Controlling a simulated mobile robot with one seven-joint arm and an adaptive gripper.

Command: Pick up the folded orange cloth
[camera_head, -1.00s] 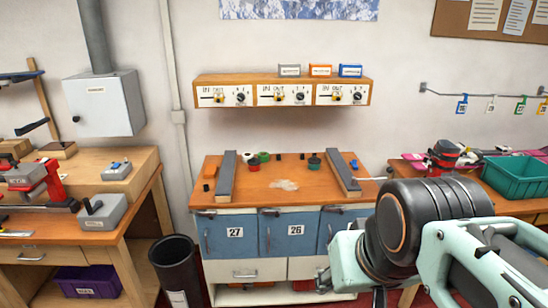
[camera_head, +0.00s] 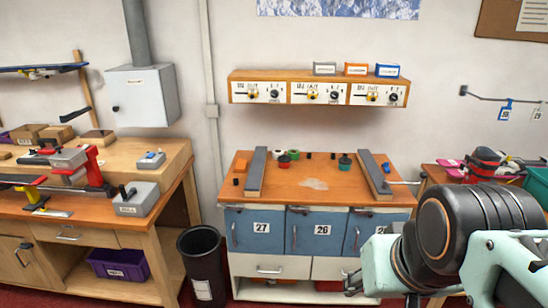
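I cannot make out a folded orange cloth for certain in the head view. A small orange item (camera_head: 240,166) lies at the left back of the middle bench, left of a grey bar, too small to identify. My gripper (camera_head: 352,283) shows only in part at the lower right, in front of the middle bench's cabinets. Its fingers are small and dark, so I cannot tell whether it is open or shut. My arm hides part of the right-hand bench.
The middle bench (camera_head: 290,193) carries two grey bars, small spools and a pale crumpled patch. A wall shelf (camera_head: 315,76) holds labelled boxes, one orange. A black bin (camera_head: 203,262) stands between it and the cluttered left bench (camera_head: 150,166). A teal crate (camera_head: 537,187) is at right.

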